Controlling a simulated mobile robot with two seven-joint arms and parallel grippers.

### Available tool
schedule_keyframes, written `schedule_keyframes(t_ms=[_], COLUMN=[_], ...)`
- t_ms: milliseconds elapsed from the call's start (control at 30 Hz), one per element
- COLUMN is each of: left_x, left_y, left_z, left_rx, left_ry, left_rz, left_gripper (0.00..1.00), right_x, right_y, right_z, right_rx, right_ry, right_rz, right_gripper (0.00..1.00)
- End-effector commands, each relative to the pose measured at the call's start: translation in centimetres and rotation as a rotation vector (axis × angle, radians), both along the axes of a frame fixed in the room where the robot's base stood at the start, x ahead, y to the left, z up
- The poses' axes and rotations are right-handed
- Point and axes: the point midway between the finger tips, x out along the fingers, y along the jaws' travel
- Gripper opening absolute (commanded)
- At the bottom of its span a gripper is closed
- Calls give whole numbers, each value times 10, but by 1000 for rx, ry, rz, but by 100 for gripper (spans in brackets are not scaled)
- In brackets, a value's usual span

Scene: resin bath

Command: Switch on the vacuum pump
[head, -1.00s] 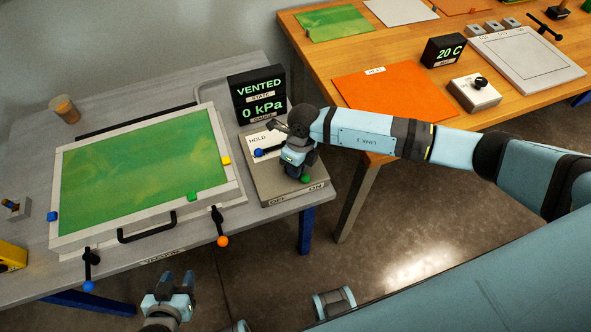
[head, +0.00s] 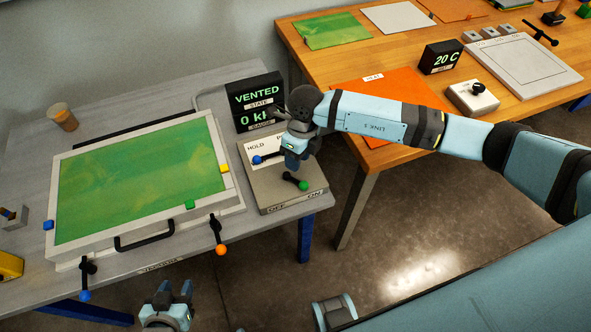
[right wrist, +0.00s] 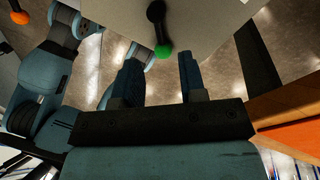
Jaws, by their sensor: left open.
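The pump box (head: 262,198) stands at the right end of the grey table. Its front edge is labelled OFF on the left and ON on the right. Its green-knobbed black lever (head: 303,185) points toward the ON side. A blue-knobbed lever (head: 258,160) sits by the HOLD label. My right gripper (head: 292,163) is above the box, just behind the green knob and apart from it. In the right wrist view its fingers are spread, with the green knob (right wrist: 163,51) beyond the gap. My left gripper (head: 173,288) is open and empty below the table's front edge.
The black display (head: 257,95) reads VENTED; its kPa line is partly covered by my right arm. The green-filled bath frame (head: 148,240) has an orange-knobbed lever (head: 221,249) and a blue-knobbed lever (head: 85,295) at its front. A wooden table (head: 357,65) stands behind right.

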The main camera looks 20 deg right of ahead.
Motion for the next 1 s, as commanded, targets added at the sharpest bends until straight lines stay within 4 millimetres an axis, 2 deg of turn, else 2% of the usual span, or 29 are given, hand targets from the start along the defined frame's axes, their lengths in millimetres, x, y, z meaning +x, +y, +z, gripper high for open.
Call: schedule_keyframes(t_ms=[33, 200, 400, 1000], left_x=[0, 0, 0, 1], left_y=[0, 0, 0, 0], left_z=[-3, -6, -7, -5], left_rx=[0, 0, 0, -1], left_ry=[1, 1, 0, -4], left_rz=[0, 0, 0, 0], left_gripper=[43, 43, 43, 43], right_x=[2, 6, 8, 8], right_y=[-3, -8, -11, -11], right_z=[12, 45, 67, 71], right_rx=[0, -1, -1, 2], right_ry=[-3, -2, 0, 2], right_rz=[1, 1, 1, 1], right_gripper=[38, 38, 38, 38])
